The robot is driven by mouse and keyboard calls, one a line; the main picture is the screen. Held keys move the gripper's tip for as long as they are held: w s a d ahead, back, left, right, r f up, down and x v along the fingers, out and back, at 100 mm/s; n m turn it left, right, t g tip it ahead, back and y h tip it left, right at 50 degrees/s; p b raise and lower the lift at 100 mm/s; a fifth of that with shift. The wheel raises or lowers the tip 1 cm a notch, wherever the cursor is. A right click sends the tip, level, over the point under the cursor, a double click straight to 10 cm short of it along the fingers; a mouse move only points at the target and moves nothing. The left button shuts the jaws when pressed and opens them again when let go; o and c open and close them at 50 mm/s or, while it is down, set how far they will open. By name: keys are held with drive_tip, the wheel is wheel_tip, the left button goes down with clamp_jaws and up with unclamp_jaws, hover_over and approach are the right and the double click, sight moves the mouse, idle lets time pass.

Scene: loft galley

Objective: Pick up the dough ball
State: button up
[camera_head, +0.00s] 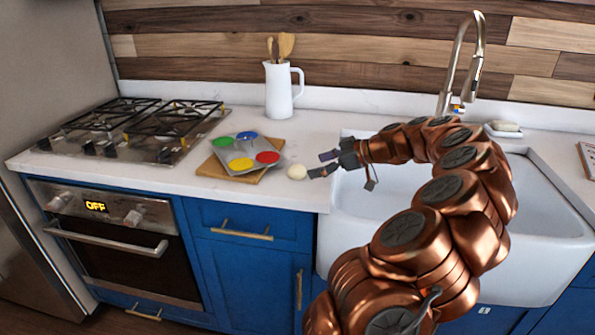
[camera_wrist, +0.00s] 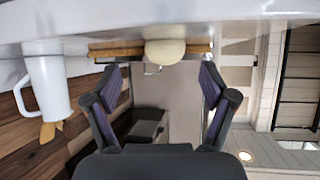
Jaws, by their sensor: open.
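The dough ball (camera_head: 297,172) is a small cream-coloured ball on the white counter, just right of a wooden board. In the wrist view the dough ball (camera_wrist: 165,52) sits at the top centre, ahead of the fingers and in line with the gap between them. My gripper (camera_head: 319,164) is close to the right side of the ball, low over the counter by the sink's edge. Its two fingers are spread apart with nothing between them, and it also shows in the wrist view (camera_wrist: 170,88). A small gap seems to separate the fingertips from the ball.
A wooden board (camera_head: 206,167) carries a grey tray (camera_head: 243,150) with green, blue, yellow and red round spots. A white pitcher (camera_head: 279,92) with wooden utensils stands behind. A gas stove (camera_head: 140,130) is at left. The white sink (camera_head: 400,225) lies under my arm.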

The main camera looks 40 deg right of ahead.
sight(303, 168)
drive_tip(key=x, duration=0.2)
drive_tip(key=p+x, duration=0.1)
drive_tip(key=x, duration=0.2)
drive_tip(key=shift+a+r, duration=0.2)
drive_tip(key=shift+a, duration=0.1)
drive_tip(key=c, duration=1.2)
drive_tip(key=shift+r, duration=0.1)
drive_tip(key=shift+r+b, duration=0.3)
drive_tip(key=shift+r, duration=1.35)
drive_tip(key=s+a+b, duration=0.1)
drive_tip(key=a, duration=0.4)
drive_tip(key=s+a+r+b, duration=0.1)
drive_tip(key=s+a, duration=0.1)
drive_tip(key=a, duration=0.3)
drive_tip(key=s+a+b, duration=0.1)
drive_tip(key=s+a, duration=0.1)
drive_tip(key=a, duration=0.3)
drive_tip(key=shift+s+a+r, duration=0.1)
drive_tip(key=shift+s+r, duration=0.1)
drive_tip(key=shift+r, duration=0.1)
